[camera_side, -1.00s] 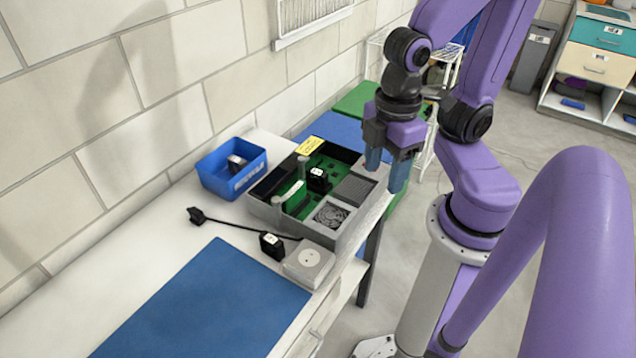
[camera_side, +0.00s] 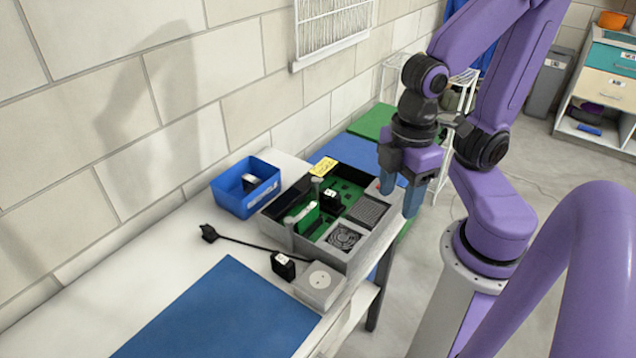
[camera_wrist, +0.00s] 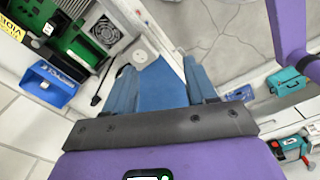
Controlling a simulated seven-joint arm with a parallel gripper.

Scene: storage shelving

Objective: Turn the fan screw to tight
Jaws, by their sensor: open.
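The open grey computer case (camera_side: 357,264) sits on the white bench, with a green board (camera_side: 350,190) inside. Its round fan (camera_side: 343,238) is at the front near corner, beside a dark grille panel (camera_side: 367,211). The fan also shows at the upper left of the wrist view (camera_wrist: 106,30). The fan screw is too small to make out. My gripper (camera_side: 401,192) hangs at the right edge of the case, fingers down. In the wrist view its blue fingers (camera_wrist: 160,88) are apart with nothing between them; the fan lies to their left.
A blue bin (camera_side: 246,196) with a small part inside stands left of the case. A socket box (camera_side: 320,286), a black plug (camera_side: 283,264) and its cord lie in front. A blue mat (camera_side: 225,315) covers the near bench. A yellow label (camera_side: 323,167) is at the case's back.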

